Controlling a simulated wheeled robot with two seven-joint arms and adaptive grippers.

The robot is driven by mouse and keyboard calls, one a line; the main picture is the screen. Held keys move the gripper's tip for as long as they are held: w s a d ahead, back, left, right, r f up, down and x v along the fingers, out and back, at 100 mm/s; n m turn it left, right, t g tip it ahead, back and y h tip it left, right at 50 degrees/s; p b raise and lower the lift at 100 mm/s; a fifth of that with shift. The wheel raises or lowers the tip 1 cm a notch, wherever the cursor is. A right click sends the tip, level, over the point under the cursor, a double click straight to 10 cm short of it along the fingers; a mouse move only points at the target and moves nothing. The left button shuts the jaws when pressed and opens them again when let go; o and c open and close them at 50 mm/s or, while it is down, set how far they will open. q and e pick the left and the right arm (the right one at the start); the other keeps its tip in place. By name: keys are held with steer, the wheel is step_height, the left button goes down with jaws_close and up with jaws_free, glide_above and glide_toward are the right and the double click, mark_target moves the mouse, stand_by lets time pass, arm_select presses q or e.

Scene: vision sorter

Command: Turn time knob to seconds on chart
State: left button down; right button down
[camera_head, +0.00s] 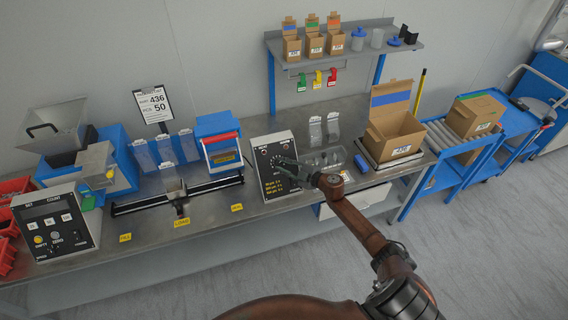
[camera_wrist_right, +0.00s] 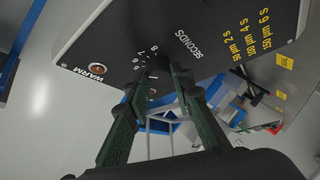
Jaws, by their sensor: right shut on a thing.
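The sealer-like control box (camera_head: 268,148) stands on the bench, its dark sloped face toward me. Its face carries a dial marked SECONDS and the yellow chart (camera_wrist_right: 250,36), which reads 50 µm 2 s, 100 µm 4 s, 150 µm 6 s. My right gripper (camera_head: 283,165) reaches the dial, and its fingers (camera_wrist_right: 158,78) are shut on the time knob in the middle of the number ring. The fingers mostly hide the knob, and I cannot tell which number it points to. Digits near 6, 7 and 8 show beside it. My left gripper is not in view.
A clipboard (camera_head: 153,103) reading 436 and 50 stands at the back. A blue machine with a red handle (camera_head: 219,140) is left of the box. Clear bags (camera_head: 324,158) and an open carton (camera_head: 394,134) are to its right. A WARM lamp (camera_wrist_right: 97,69) sits near my fingers.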

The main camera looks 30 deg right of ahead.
steer(key=n+g+p, duration=0.1)
steer(key=n, duration=0.1)
steer(key=n+g+p, duration=0.1)
steer(key=n, duration=0.1)
steer(key=r+n+g+y+p, duration=0.1)
steer(key=n, duration=0.1)
steer(key=shift+w+d+n+g, duration=0.25)
steer(key=shift+n+g, duration=0.05)
steer(key=shift+g, duration=0.1)
steer(key=n+g+p, duration=0.2)
steer(key=n, duration=0.1)
steer(key=shift+a+n+h, duration=0.1)
steer(key=shift+n+h, duration=0.2)
steer(key=shift+n, duration=0.1)
steer(key=shift+n+g+p, duration=0.3)
steer(key=shift+g+p, duration=0.05)
steer(key=shift+g, duration=0.05)
steer(key=shift+a+f, duration=0.1)
steer(key=shift+a, duration=0.05)
steer(key=c, duration=1.7)
jaws_free()
steer(key=shift+c, duration=0.2)
steer(key=shift+o, duration=0.3)
steer(key=shift+s+d+r, duration=0.1)
steer(key=shift+d+r, duration=0.1)
steer(key=shift+r, duration=0.15)
steer(key=v, duration=1.1)
steer(key=shift+s+r, duration=0.15)
